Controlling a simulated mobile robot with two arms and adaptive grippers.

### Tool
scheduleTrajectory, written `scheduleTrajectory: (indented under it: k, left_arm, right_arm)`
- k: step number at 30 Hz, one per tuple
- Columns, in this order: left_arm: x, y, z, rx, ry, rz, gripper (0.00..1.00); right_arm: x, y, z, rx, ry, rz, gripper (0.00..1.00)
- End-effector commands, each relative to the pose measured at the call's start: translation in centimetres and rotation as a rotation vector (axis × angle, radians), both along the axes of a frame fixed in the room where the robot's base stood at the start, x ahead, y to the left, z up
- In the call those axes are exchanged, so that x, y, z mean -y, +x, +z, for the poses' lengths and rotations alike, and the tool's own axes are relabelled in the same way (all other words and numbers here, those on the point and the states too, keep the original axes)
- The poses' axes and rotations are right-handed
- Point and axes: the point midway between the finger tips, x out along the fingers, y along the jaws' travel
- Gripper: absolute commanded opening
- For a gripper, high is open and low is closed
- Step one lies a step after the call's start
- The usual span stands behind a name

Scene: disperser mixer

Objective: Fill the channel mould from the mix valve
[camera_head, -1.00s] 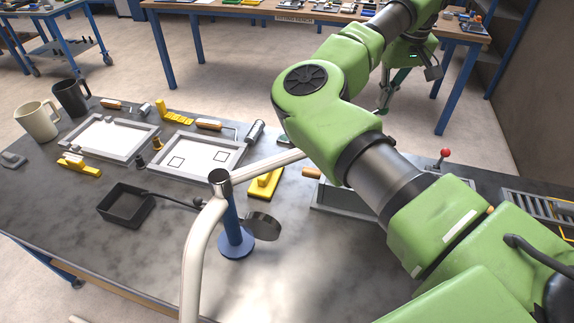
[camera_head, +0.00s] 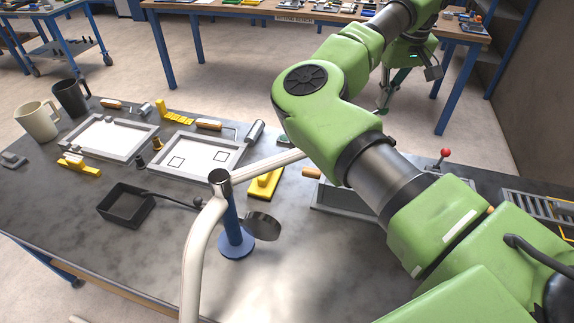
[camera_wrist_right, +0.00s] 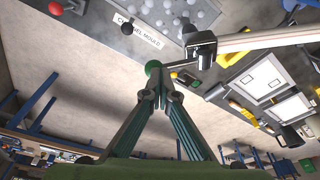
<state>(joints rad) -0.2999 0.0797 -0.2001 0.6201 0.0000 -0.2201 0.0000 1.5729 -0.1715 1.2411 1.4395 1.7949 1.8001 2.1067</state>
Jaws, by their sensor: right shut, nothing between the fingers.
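My right gripper (camera_wrist_right: 155,88) has its green fingers together at the tips in the right wrist view. A green ball knob (camera_wrist_right: 152,66) lies right at the fingertips; whether they touch it is unclear. A thin rod runs from it to a dark valve (camera_wrist_right: 201,45) on a pale pipe (camera_wrist_right: 250,42). Beside the valve is the channel mould (camera_wrist_right: 138,31), a labelled grey panel with pale round cavities or lumps. In the head view, the right gripper (camera_head: 385,98) hangs beyond the bench, and my arm hides the pipe's far end (camera_head: 285,160) and part of a grey tray (camera_head: 335,202).
The pipe stands by a blue post (camera_head: 232,225). A black square pan (camera_head: 125,206) and two white framed trays (camera_head: 195,156) lie to the left, with mugs (camera_head: 38,121) behind. A red-knobbed lever (camera_head: 445,153) stands right of my arm. The front bench is clear.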

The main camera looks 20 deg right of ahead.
Motion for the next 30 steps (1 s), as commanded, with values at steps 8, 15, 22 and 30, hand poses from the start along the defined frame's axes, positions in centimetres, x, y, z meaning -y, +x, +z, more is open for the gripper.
scheduleTrajectory:
  k: [8,15,22,30]
  left_arm:
    - [0.0,0.0,0.3,0.0,0.0,0.0,0.4]
    - [0.0,0.0,0.7,0.0,0.0,0.0,0.4]
    - [0.0,0.0,0.7,0.0,0.0,0.0,0.4]
    - [0.0,0.0,0.7,0.0,0.0,0.0,0.4]
  right_arm:
    - [0.0,0.0,0.5,-0.001,0.0,0.0,0.0]
    - [0.0,0.0,1.2,0.0,0.0,0.0,0.0]
    - [0.0,0.0,1.3,-0.001,0.0,0.0,0.0]
    - [0.0,0.0,1.3,-0.001,0.0,0.0,0.0]
